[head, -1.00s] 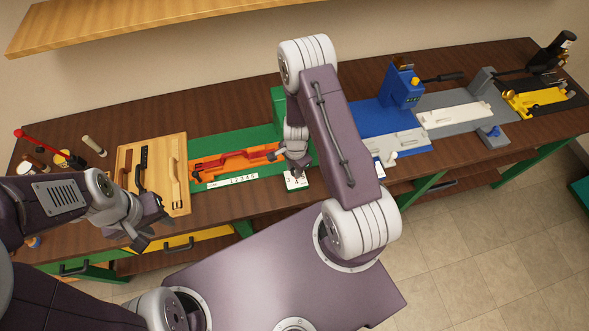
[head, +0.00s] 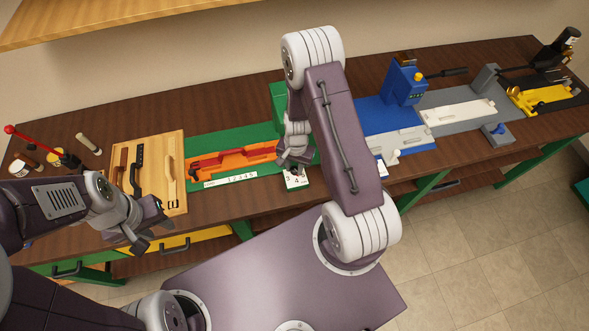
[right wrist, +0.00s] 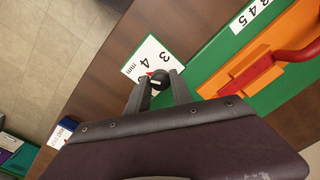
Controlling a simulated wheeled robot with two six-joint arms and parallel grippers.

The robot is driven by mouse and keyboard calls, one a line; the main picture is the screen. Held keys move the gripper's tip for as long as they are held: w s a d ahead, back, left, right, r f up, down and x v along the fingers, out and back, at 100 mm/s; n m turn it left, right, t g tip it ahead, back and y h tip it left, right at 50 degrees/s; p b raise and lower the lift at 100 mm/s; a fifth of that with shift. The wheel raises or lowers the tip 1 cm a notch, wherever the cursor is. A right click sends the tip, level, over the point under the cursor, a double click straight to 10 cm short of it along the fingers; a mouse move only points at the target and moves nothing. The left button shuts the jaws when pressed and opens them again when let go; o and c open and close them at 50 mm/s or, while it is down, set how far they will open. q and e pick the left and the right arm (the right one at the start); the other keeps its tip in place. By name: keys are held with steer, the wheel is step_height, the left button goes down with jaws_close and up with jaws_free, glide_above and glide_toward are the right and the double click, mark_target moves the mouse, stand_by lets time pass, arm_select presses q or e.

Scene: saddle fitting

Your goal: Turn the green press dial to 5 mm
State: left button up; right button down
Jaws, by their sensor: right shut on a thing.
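The dial is a small dark knob (right wrist: 158,80) with a light line on its top and a red mark beside it. It sits on a white plate (right wrist: 141,56) printed with 3, 4 and mm, at the front edge of the green press (head: 230,144). My right gripper (right wrist: 160,87) is shut on the knob, one finger on each side. In the head view my right gripper (head: 296,168) is over the white plate (head: 295,184) and hides most of the knob. The pointer's exact reading is unclear. My left gripper (head: 152,226) is open and empty in front of the wooden tool board.
An orange fixture with a red handle (head: 235,157) and a 1-to-5 scale strip (head: 232,180) lie left of the dial. The wooden board (head: 177,145) holds tools. A blue press (head: 400,90) stands to the right.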

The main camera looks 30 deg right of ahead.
mark_target(296, 169)
steer(key=n+b, duration=0.2)
steer(key=n, duration=0.1)
steer(key=shift+f, duration=0.1)
steer(key=shift+n+b, duration=0.65)
steer(key=shift+n, duration=0.85)
steer(key=c, duration=1.1)
jaws_free()
steer(key=r, duration=0.9)
steer(key=shift+d+r+b, duration=0.15)
steer(key=shift+d+b, duration=0.05)
steer(key=shift+b, duration=0.2)
